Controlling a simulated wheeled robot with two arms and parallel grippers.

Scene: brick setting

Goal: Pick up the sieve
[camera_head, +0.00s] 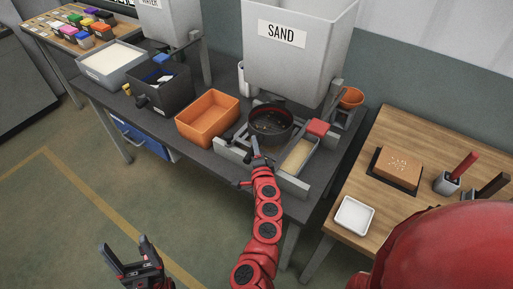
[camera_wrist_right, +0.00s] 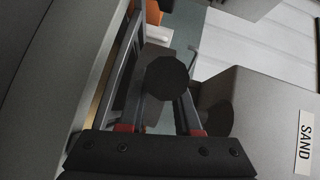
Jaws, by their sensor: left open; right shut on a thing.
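The sieve (camera_head: 271,122) is a round dark pan with a mesh bottom that holds some small bits. It is at the right part of the dark workbench, below the sand hopper. My right gripper (camera_head: 256,152) is at its near side, shut on its handle. In the right wrist view, the dark, many-sided end of the handle (camera_wrist_right: 167,78) shows between the two fingers. My left gripper (camera_head: 135,262) is open and empty, low over the floor at the lower left, away from the bench.
The sand hopper (camera_head: 298,52) stands behind the sieve. An orange bin (camera_head: 208,118) is to its left, and a tray of sand-coloured material (camera_head: 298,157) with a red block (camera_head: 318,128) is to its right. A wooden table (camera_head: 416,146) stands further right.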

